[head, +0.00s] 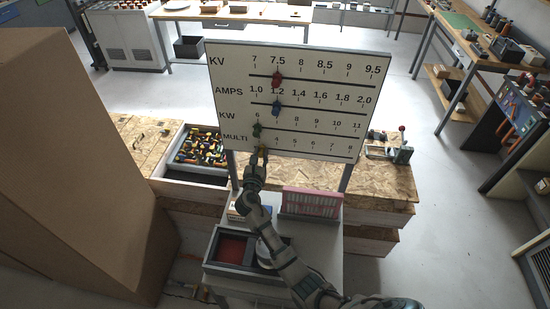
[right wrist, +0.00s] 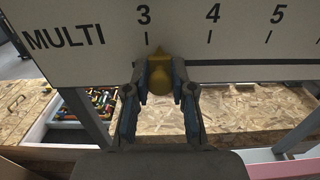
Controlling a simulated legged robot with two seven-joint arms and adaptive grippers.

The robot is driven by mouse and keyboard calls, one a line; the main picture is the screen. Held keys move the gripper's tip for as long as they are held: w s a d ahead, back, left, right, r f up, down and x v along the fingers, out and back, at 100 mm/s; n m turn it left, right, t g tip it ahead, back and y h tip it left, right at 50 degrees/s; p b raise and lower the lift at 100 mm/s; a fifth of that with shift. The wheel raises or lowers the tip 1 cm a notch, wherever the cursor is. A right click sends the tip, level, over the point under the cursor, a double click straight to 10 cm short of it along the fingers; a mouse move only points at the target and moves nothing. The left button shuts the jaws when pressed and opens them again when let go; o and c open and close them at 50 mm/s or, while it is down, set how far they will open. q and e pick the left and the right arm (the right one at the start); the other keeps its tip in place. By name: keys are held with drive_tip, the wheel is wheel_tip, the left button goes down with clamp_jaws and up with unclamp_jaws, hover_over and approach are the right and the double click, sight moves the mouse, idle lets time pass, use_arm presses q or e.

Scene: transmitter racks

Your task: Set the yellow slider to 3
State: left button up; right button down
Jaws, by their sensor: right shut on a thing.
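The white panel (head: 320,75) carries slider rows marked KV, AMPS, KW and MULTI. The yellow slider (right wrist: 159,78) is on the MULTI row, at the panel's lower edge. In the right wrist view its top sits just right of the tick under 3, well left of 4. My right gripper (right wrist: 158,85) has its two fingers closed on the yellow slider from below. In the head view the right gripper (head: 259,158) reaches up to the left end of the MULTI row and hides most of the slider. My left gripper is not in view.
The red slider (head: 277,79), blue slider (head: 277,108) and green slider (head: 257,130) are on the rows above. A dark tray (head: 228,252) and a pink rack (head: 310,203) stand below the panel. A large brown box (head: 80,170) fills the left side.

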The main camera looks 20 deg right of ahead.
drive_tip(key=shift+w+a+f, duration=0.15)
drive_tip(key=shift+w+a, duration=0.2)
drive_tip(key=shift+a, duration=0.05)
drive_tip(key=c, duration=1.1)
unclamp_jaws()
drive_tip(key=shift+a, duration=0.2)
drive_tip(key=shift+c, duration=0.2)
drive_tip(key=shift+o, duration=0.8)
drive_tip(key=shift+w+a+f, duration=0.1)
drive_tip(key=shift+w+a, duration=0.1)
drive_tip(key=shift+w, duration=0.05)
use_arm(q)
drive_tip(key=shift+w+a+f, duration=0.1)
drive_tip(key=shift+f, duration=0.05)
use_arm(e)
drive_tip(key=v, duration=1.2)
drive_tip(key=shift+d, duration=0.15)
